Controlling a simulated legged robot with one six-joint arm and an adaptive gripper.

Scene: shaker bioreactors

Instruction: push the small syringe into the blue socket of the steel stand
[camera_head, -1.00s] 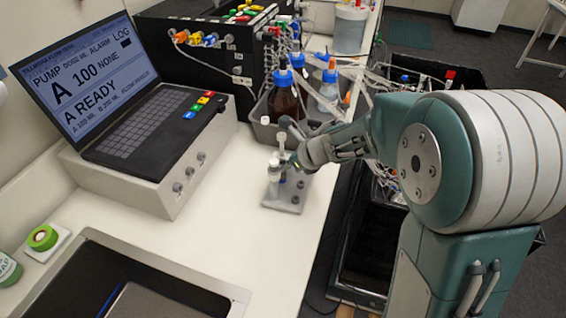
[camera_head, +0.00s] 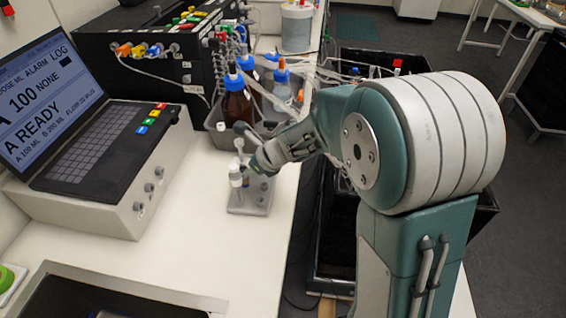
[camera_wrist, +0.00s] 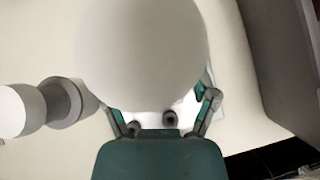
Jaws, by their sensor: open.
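The steel stand (camera_head: 250,204) is a small grey plate with dark holes on the bench. A white syringe (camera_head: 235,177) stands upright at its left side. A second slim white plunger top (camera_head: 239,146) rises close behind it, by my gripper (camera_head: 253,162). In the wrist view a big pale round top (camera_wrist: 143,50) fills the space in front of my gripper (camera_wrist: 164,108), whose fingers are spread on either side of its lower part. Another white-and-grey cylinder (camera_wrist: 62,103) lies left of the fingers. A trace of blue shows at the stand; the socket is mostly hidden.
A grey tub (camera_head: 219,133) with blue-capped bottles (camera_head: 238,105) stands just behind the stand. The pump console with its screen (camera_head: 45,100) is on the left. A dark tray (camera_head: 110,296) lies in front. The bench between them is clear.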

